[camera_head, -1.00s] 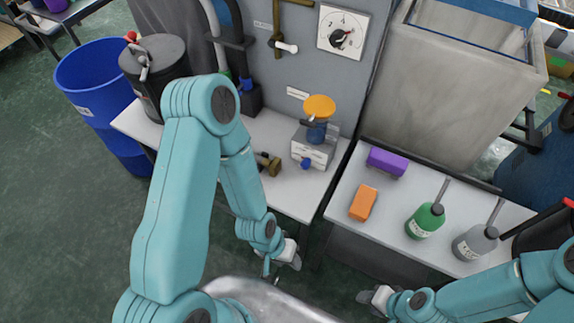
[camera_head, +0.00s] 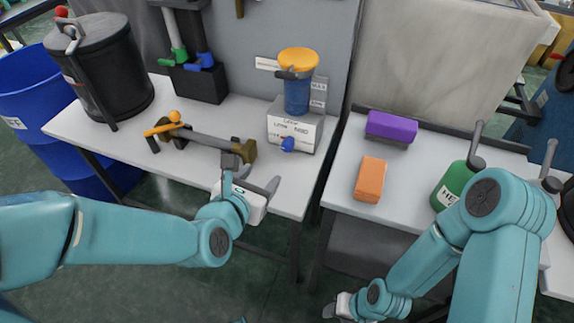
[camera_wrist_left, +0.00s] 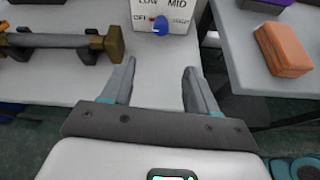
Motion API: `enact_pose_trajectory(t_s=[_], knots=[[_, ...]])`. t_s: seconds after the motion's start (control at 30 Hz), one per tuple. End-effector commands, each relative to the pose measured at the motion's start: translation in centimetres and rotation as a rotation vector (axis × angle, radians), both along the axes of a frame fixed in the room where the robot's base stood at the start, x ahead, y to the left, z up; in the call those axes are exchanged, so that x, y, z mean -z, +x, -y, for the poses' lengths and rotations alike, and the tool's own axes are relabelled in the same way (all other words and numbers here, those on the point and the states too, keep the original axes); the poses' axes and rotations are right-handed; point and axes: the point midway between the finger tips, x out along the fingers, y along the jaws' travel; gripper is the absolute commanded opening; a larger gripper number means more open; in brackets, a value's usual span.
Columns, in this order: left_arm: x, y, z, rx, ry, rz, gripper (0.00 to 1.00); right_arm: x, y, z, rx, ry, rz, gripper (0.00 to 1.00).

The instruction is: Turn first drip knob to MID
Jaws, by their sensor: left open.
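The blue knob (camera_head: 288,144) is on the front of a white box (camera_head: 296,128) with printed settings, on the left table. In the left wrist view the knob (camera_wrist_left: 160,25) sits ahead of my fingers, with LOW and MID printed above it. Which mark it points to is hard to tell. My left gripper (camera_head: 254,172) is open and empty at the table's front edge, in front and left of the knob, not touching it. It also shows in the left wrist view (camera_wrist_left: 158,88). My right gripper (camera_head: 335,306) is low at the bottom, and its fingers are too small to read.
A brass-ended bar (camera_head: 210,138) lies on stands left of the box. An orange-topped blue container (camera_head: 298,88) stands on the box. An orange block (camera_head: 370,180) and purple block (camera_head: 391,127) lie on the right table (camera_head: 340,185). A gap separates the tables.

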Motion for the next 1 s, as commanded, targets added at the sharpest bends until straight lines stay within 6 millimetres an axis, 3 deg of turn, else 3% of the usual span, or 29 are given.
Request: enact_pose_trajectory(t_s=[0.03,0.23,0.7,1.0], knots=[[0.1,0.0,0.3,-0.017,-0.047,0.007,0.59,0.9,0.0,0.0,0.0,0.0,0.001,0.43],[0.1,1.6,1.2,-0.036,-0.105,0.005,0.59,0.9,0.0,0.0,0.0,0.0,0.001,0.43],[4.2,11.1,4.3,-0.033,-0.101,0.005,0.59,1.4,0.0,0.0,0.0,0.0,0.001,0.43],[5.6,14.2,5.2,-0.035,-0.101,0.004,0.59,1.5,0.0,0.0,0.0,0.0,0.0,0.43]])
